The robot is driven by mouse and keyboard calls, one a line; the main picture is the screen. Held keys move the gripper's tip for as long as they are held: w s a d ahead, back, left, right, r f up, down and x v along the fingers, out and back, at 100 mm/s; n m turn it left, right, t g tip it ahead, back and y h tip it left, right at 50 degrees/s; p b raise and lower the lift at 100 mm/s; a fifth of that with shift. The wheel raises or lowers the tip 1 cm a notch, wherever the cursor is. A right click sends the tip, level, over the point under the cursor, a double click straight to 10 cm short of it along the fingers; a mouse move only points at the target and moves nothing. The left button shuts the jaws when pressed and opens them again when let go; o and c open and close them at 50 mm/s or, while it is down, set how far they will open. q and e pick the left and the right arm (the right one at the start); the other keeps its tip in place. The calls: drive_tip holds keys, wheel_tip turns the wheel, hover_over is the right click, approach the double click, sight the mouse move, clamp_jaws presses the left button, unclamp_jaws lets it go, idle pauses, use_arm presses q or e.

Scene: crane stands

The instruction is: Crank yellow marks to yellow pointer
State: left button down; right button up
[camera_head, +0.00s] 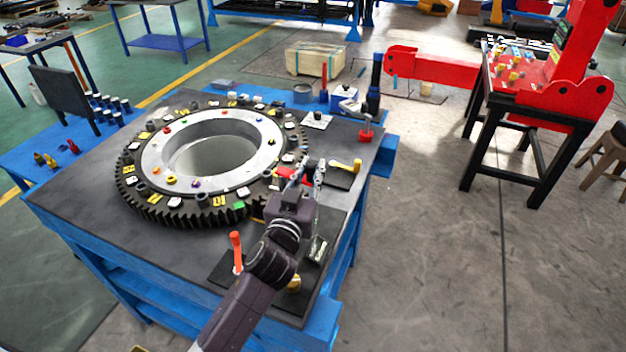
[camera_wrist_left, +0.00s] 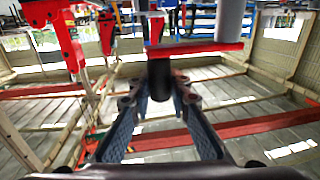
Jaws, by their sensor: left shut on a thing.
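A large dark toothed ring gear (camera_head: 160,211) lies flat on the black-topped blue table, with a pale metal ring (camera_head: 160,158) on it. Yellow marks (camera_head: 220,200) sit around the gear among white, green and dark ones; small coloured knobs sit on the pale ring. My left gripper (camera_head: 306,176) is at the gear's right edge, next to a red crank part (camera_head: 284,172). In the left wrist view, its fingers (camera_wrist_left: 160,105) are around a dark handle (camera_wrist_left: 160,77) below a red bar (camera_wrist_left: 195,48). I cannot tell which part is the yellow pointer. My right gripper is out of view.
A yellow-handled lever (camera_head: 345,165) lies on a dark plate right of the gripper. An orange upright handle (camera_head: 236,250) stands at the table's front. A small red-based piece (camera_head: 366,134) is at the right edge. A red crane stand (camera_head: 545,88) is farther right, across open floor.

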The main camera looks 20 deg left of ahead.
use_arm(q)
drive_tip(key=shift+w+d+r+y, duration=0.1)
drive_tip(key=shift+w+d+y, duration=0.1)
drive_tip(key=shift+y, duration=0.1)
drive_tip(key=shift+a+n+b, duration=0.1)
drive_tip(key=shift+n+b, duration=0.2)
drive_tip(key=shift+b, duration=0.05)
drive_tip(key=shift+w+r+y, duration=0.15)
drive_tip(key=shift+y, duration=0.25)
drive_tip(key=c, duration=2.1)
unclamp_jaws()
drive_tip(key=o, duration=0.3)
drive_tip(key=shift+o, duration=0.2)
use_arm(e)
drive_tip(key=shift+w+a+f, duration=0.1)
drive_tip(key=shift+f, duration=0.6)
use_arm(q)
drive_tip(key=shift+f, duration=0.2)
drive_tip(key=s+d, duration=0.1)
drive_tip(key=s, duration=1.1)
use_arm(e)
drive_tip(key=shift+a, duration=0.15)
